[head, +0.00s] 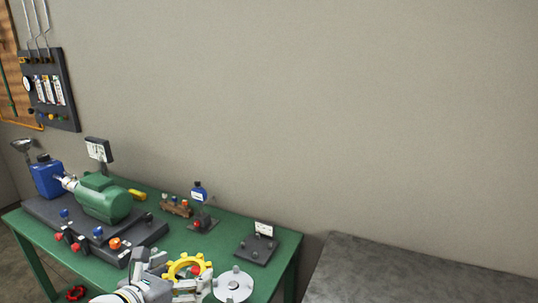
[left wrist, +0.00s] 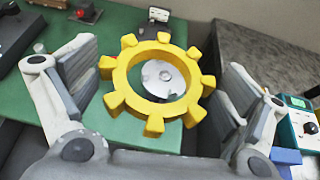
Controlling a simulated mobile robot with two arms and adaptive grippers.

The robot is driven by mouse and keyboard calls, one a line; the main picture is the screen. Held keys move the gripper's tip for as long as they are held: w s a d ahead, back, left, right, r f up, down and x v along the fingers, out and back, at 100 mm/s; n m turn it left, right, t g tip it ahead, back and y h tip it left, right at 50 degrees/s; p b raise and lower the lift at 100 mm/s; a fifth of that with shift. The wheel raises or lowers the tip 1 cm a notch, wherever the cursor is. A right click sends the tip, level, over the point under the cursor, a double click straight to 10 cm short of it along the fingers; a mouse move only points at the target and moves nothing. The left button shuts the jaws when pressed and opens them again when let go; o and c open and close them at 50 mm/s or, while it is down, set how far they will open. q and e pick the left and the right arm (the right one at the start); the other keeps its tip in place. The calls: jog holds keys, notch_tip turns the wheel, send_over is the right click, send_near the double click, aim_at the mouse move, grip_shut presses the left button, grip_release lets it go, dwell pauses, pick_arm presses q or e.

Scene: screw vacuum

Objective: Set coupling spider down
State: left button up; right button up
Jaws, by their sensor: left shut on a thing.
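The coupling spider is a yellow toothed ring (head: 186,258), and it also shows large in the left wrist view (left wrist: 119,82). My left gripper (head: 187,282) is shut on it, with one finger at each side of the ring in the left wrist view (left wrist: 158,88). A round silver metal disc with studs (head: 233,285) lies on the green table to the right of the spider in the head view. In the left wrist view the disc (left wrist: 168,76) shows through the spider's hole, below it. My right gripper is out of view.
A grey surface (head: 420,275) lies to the right.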

pick_arm(q)
notch_tip(320, 180, up, 10)
jog(key=d+n+t+y, duration=0.1)
jog(key=n+y, duration=0.2)
jog(key=y, duration=0.1)
jog(key=shift+s+d+n, duration=0.2)
jog(key=shift+s+n, duration=0.2)
jog(key=shift+s, duration=0.05)
jog(key=shift+f, duration=0.15)
